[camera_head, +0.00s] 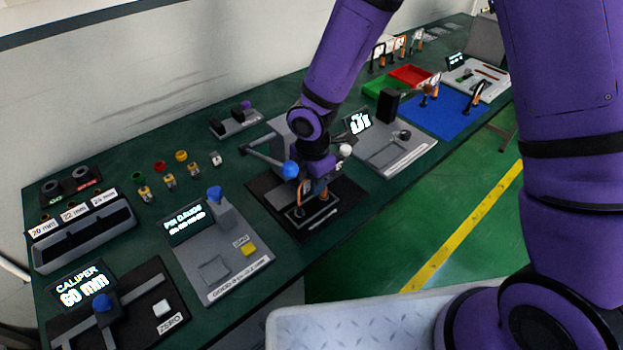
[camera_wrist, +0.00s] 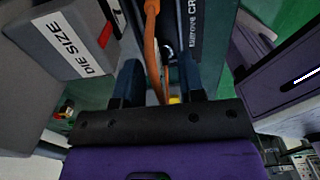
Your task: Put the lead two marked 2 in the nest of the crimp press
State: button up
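The crimp press (camera_head: 262,190) stands mid-bench in the head view, with a dark base, a grey body and a lever with a blue knob (camera_head: 290,169). My gripper (camera_head: 312,188) is low over the front of the press. An orange lead (camera_wrist: 154,40) runs between my two dark fingers in the wrist view. Orange also shows under my gripper in the head view. I cannot tell whether the fingers press on this lead. Its number is not readable, and the nest is mostly hidden by my gripper.
A grey die size block (camera_wrist: 65,40) is close on the left in the wrist view. A pin gauge station (camera_head: 215,245) is left of the press, and a display station (camera_head: 395,148) is right. More leads lie on a blue mat (camera_head: 440,115), beside red (camera_head: 410,74) and green (camera_head: 382,85) trays.

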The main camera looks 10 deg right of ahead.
notch_tip(320, 180, up, 12)
jog(key=d+r+m+t, duration=0.1)
jog(key=d+r+m, duration=0.5)
jog(key=d+r, duration=0.2)
jog(key=s+d+r+m+t, duration=0.4)
jog(key=s+d+r+m, duration=1)
jog(key=s+d+m, duration=0.2)
jog(key=s+m, duration=0.2)
jog(key=shift+s+d+r+m, duration=0.3)
jog(key=shift+r+m, duration=0.1)
